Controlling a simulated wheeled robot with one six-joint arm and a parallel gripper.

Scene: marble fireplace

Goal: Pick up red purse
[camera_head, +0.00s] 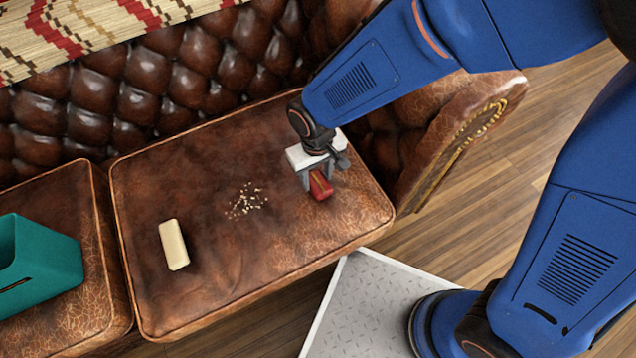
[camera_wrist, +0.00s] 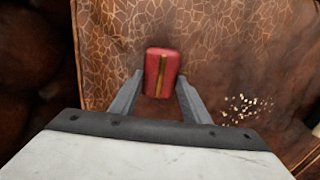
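The red purse (camera_head: 320,184) is small, with a gold stripe down its middle. It is at the right part of the brown leather seat cushion (camera_head: 215,270). In the wrist view the purse (camera_wrist: 161,72) shows just beyond and between the fingertips. My gripper (camera_head: 318,188) is over the purse, pointing down. In the wrist view my gripper (camera_wrist: 159,80) has its two fingers spread apart, with a gap on either side of the purse's lower end. Part of the purse is hidden by the gripper in the head view.
A cream block (camera_head: 173,245) lies on the cushion's left part. Pale crumbs (camera_head: 246,200) are scattered mid-cushion. A teal bin (camera_head: 40,265) stands on the left cushion. The tufted backrest (camera_head: 150,90) and right armrest (camera_head: 450,120) bound the seat.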

